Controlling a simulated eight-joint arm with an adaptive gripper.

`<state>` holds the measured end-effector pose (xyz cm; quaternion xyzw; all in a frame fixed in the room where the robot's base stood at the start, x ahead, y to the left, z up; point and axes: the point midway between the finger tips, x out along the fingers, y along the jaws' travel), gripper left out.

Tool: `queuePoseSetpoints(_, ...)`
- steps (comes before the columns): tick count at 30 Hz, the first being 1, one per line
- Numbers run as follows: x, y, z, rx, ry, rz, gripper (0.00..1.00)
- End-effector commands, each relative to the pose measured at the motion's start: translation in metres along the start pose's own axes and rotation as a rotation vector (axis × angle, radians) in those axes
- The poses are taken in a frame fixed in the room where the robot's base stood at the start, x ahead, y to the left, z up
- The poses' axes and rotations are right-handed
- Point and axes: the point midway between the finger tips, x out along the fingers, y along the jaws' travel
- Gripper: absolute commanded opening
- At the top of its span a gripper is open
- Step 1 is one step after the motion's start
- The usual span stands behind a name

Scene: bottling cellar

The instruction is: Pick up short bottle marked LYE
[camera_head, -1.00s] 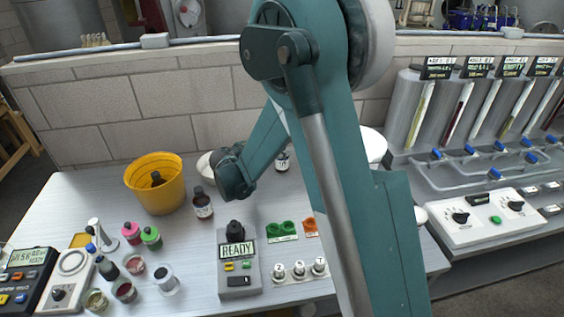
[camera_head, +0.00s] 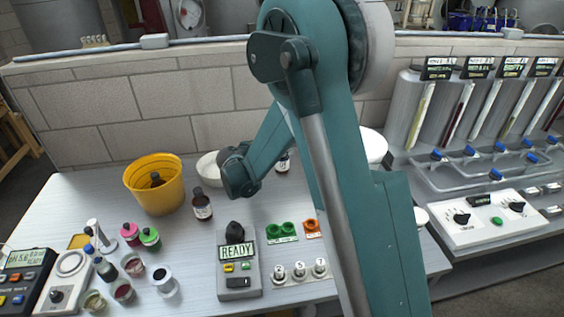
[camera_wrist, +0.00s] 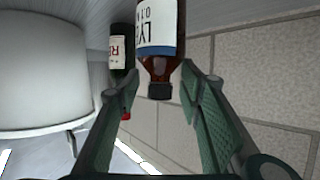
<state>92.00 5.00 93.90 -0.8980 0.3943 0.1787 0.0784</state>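In the wrist view, a brown bottle (camera_wrist: 162,66) with a white and blue label reading LYE hangs upside down in the picture. Its dark cap lies between the fingertips of my gripper (camera_wrist: 160,82). The gripper is open, with a finger on each side and gaps to the bottle. In the head view, my arm hides the gripper. A small dark bottle (camera_head: 283,162) shows partly beside the arm. A brown bottle (camera_head: 202,205) with a white label stands by the yellow bucket. Neither label is readable there.
In the wrist view, a darker bottle (camera_wrist: 122,50) stands close beside the LYE bottle, and a large white vessel (camera_wrist: 50,70) is at left. The head view shows a yellow bucket (camera_head: 155,190), a white bowl (camera_head: 207,165), a READY device (camera_head: 238,275) and a brick wall (camera_head: 95,110).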

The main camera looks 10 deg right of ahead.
Motion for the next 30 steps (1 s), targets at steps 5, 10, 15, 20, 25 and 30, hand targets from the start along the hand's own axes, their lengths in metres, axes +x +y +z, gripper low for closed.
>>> queuePoseSetpoints(5, 0.000, 0.000, 0.000, 0.000, 0.000, 0.000, 0.12)
queuePoseSetpoints(10, 0.000, 0.000, 0.001, 0.000, -0.001, 0.001, 0.00)
queuePoseSetpoints(15, 0.000, 0.001, 0.001, 0.000, -0.001, 0.001, 0.00)
queuePoseSetpoints(20, 0.000, 0.001, 0.001, 0.000, -0.002, 0.002, 0.00)
queuePoseSetpoints(25, -0.002, 0.002, -0.005, 0.000, -0.002, 0.002, 0.00)
queuePoseSetpoints(30, -0.009, 0.001, -0.021, 0.000, -0.001, 0.001, 0.00)
